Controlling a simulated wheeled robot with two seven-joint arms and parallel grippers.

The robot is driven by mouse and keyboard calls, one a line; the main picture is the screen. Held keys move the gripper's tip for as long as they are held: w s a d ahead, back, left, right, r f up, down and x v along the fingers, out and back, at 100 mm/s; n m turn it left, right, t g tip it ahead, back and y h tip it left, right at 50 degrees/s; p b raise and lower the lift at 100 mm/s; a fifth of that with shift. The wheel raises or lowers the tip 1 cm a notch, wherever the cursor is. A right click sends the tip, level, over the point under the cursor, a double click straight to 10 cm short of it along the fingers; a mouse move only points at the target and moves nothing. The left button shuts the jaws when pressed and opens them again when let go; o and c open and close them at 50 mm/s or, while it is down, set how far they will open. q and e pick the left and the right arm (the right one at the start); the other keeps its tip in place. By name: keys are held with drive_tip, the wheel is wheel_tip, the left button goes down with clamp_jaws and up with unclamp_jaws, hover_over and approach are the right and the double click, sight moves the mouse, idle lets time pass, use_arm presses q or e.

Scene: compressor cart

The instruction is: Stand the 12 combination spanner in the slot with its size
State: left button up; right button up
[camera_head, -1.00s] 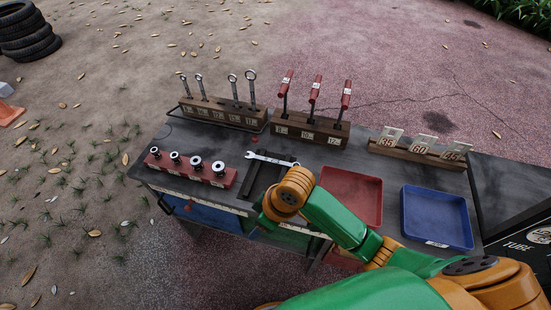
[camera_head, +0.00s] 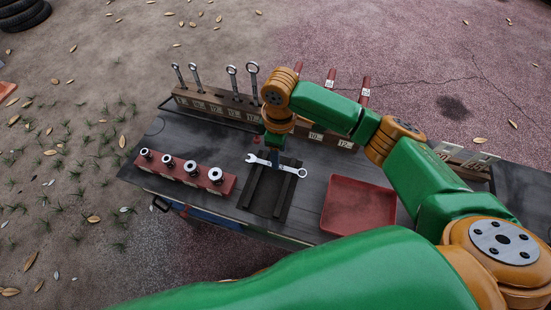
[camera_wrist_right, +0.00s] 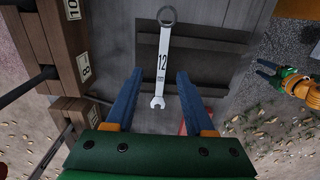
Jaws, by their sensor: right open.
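The 12 combination spanner (camera_head: 290,169) lies across a dark slotted rest on the cart top. In the wrist view the spanner (camera_wrist_right: 162,62) shows its "12" mark, its ring end away from me and its open end toward me. My right gripper (camera_head: 272,150) is over it. In the wrist view my right gripper (camera_wrist_right: 160,77) is open, one finger on each side of the shank. My left gripper (camera_wrist_right: 266,69) is small at the right of the wrist view, fingers apart and empty. The wooden spanner rack (camera_head: 215,107) holds several upright spanners, with a gap mid-row; its labels are hard to read.
A red socket rail (camera_head: 188,178) stands left of the rest, and a red tray (camera_head: 358,205) right of it. The T-handle rack (camera_head: 345,143) is partly behind my right arm. A block with plates (camera_head: 465,158) is farther right. Bare cart top lies between the racks.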

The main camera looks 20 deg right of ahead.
drive_tip(key=f, duration=0.3)
drive_tip(key=shift+s+d, duration=0.1)
drive_tip(key=shift+s, duration=0.3)
drive_tip(key=shift+w+f, duration=0.15)
drive_tip(key=shift+f, duration=0.35)
drive_tip(key=shift+r, duration=0.1)
clamp_jaws()
